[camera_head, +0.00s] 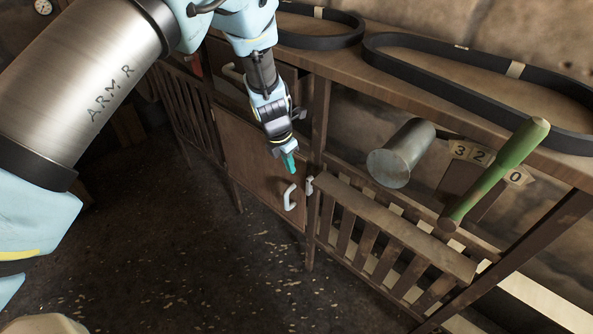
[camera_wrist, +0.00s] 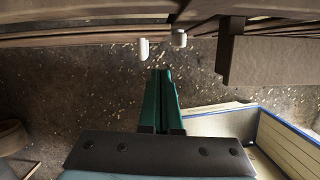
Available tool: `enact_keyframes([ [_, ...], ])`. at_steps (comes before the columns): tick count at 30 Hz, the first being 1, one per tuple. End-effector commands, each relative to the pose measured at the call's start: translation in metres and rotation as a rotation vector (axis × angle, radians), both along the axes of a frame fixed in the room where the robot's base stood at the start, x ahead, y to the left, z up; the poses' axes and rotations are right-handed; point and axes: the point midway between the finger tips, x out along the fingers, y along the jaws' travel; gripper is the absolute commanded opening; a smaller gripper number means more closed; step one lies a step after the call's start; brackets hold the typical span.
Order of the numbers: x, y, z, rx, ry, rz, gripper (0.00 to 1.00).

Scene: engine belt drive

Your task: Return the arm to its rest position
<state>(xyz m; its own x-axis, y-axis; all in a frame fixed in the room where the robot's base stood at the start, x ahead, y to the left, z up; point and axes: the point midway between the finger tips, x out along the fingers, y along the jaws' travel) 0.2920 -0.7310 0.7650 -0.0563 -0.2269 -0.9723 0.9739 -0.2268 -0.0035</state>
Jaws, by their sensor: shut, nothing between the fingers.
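My gripper (camera_head: 290,165) is at the end of my light-blue arm, in front of the wooden bench and above its cabinet door. Its teal fingers point down and are together with nothing between them. In the wrist view the shut fingers (camera_wrist: 162,75) stand in the middle, over the floor. The arm comes in from the upper left of the head view and bends down toward the cabinet.
The wooden bench (camera_head: 470,105) carries black belts (camera_head: 440,85). A grey cylinder and green-handled tool (camera_head: 500,172) are at the right. The cabinet door (camera_head: 250,165) has a white handle (camera_head: 290,198). A blue-edged box (camera_wrist: 292,145) is on the floor. Floor (camera_head: 190,270) at left is clear.

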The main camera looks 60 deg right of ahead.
Motion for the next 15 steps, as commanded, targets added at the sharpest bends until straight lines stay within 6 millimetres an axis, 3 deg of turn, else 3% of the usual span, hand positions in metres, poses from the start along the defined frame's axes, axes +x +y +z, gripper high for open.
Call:
enact_keyframes([
  [9,0.001,0.013,0.051,-0.001,0.0,-0.002,0.0],
  [15,0.002,0.018,0.068,0.002,0.001,0.001,0.0],
])
